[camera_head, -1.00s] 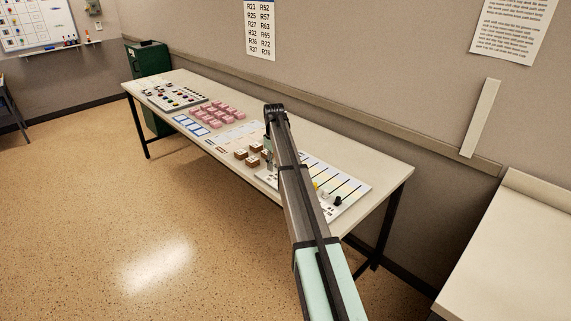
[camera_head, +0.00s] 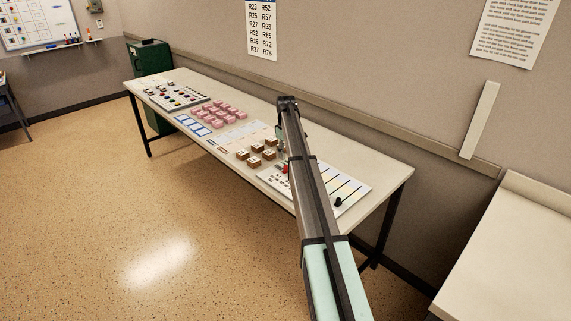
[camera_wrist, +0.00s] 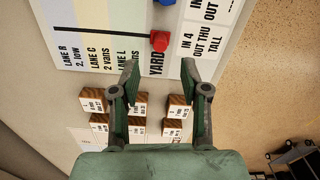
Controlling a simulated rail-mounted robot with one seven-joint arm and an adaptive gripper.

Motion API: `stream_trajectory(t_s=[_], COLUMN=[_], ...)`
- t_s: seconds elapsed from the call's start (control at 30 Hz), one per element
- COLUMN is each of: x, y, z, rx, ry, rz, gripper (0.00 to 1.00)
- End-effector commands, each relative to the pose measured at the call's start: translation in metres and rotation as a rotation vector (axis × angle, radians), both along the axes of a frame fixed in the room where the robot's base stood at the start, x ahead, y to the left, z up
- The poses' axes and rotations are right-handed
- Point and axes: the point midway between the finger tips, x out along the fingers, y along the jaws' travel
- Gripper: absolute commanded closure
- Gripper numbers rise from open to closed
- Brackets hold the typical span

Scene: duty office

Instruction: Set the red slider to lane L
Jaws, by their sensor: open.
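The red slider (camera_wrist: 159,41) is a knob on a dark slot in the wrist view. It sits at the slot's YARD end, beyond the Lane L label (camera_wrist: 127,55). The slot runs left past Lane C to Lane R on the white slider board (camera_wrist: 176,62). My gripper (camera_wrist: 160,67) is open, its two fingers below the knob in the picture, one to each side. Nothing is between them; contact with the knob is not visible. In the head view the red slider (camera_head: 285,169) shows beside my arm, which hides part of the board.
A blue slider (camera_wrist: 166,2) is at the top edge of the wrist view. Several brown labelled blocks (camera_head: 255,162) stand left of the board. A black slider (camera_head: 338,202) is at the board's right. Pink blocks (camera_head: 218,113) lie farther along the table (camera_head: 370,170).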

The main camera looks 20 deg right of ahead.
Motion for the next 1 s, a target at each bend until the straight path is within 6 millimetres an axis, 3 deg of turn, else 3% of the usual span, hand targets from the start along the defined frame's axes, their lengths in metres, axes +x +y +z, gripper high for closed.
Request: stream_trajectory(t_s=[0.2,0.4,0.83,0.97,1.0], x=[-0.001,0.0,0.0,0.0,0.0], y=[0.0,0.0,0.0,0.0,0.0], z=[-0.038,-0.061,-0.07,-0.07,-0.07], rx=[0.001,0.0,0.0,0.0,0.0], ry=[0.003,0.001,0.0,0.0,0.0], rz=[0.0,0.0,0.0,0.0,0.0], gripper=[0.54,0.54,0.54,1.0,1.0])
